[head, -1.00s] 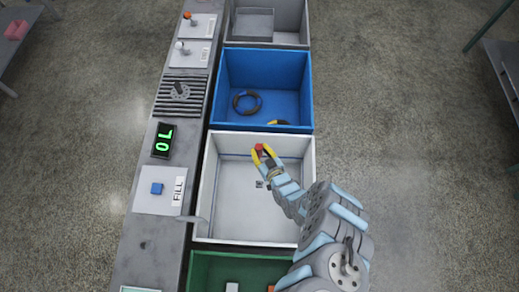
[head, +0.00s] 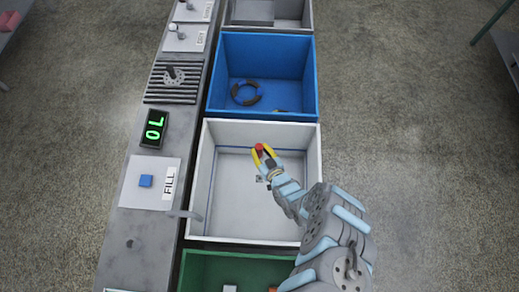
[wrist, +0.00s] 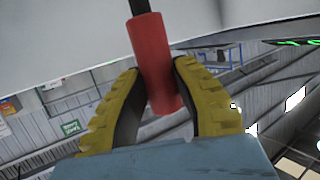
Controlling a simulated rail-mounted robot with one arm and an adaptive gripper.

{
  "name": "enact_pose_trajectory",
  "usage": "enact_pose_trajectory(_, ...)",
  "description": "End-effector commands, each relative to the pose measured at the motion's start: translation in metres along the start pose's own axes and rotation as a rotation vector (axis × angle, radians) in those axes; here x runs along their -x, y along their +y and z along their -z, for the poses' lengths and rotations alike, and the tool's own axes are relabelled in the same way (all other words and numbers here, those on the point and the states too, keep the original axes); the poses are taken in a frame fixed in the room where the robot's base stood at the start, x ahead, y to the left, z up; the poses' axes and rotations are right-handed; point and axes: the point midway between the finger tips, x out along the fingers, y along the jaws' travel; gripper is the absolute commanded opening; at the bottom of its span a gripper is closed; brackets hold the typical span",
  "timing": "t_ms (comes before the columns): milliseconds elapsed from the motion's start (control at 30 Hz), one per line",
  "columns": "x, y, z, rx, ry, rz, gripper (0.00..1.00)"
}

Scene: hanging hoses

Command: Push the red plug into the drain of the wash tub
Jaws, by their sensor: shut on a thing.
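The wash tub (head: 226,205) is the open white box in the middle of the head view. Its drain is a small dark spot (head: 260,179) on the floor, just left of my gripper's wrist and partly hard to make out. My gripper (head: 264,155) has yellow fingers and is over the tub. It is shut on the red plug (head: 259,148), whose end shows between the fingertips. In the wrist view the plug (wrist: 153,55) is a red cylinder between both fingers (wrist: 158,75), with a dark stem at its upper end. The plug is apart from the drain in the picture.
A blue bin (head: 215,85) with a dark ring (head: 245,94) lies beyond the tub, and a green bin (head: 200,265) is nearer. A grey counter with a FILL panel (head: 146,181) and a green display (head: 154,130) runs along the left.

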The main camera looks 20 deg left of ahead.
Motion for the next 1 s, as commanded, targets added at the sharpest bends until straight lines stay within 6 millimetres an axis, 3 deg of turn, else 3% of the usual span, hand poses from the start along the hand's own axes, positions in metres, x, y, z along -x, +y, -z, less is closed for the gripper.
enact_pose_trajectory(33, -0.003, 0.0, -0.011, 0.0, 0.0, 0.0, 0.0)
enact_pose_trajectory(1000, -0.035, -0.001, -0.112, 0.0, 0.001, 0.001, 0.0)
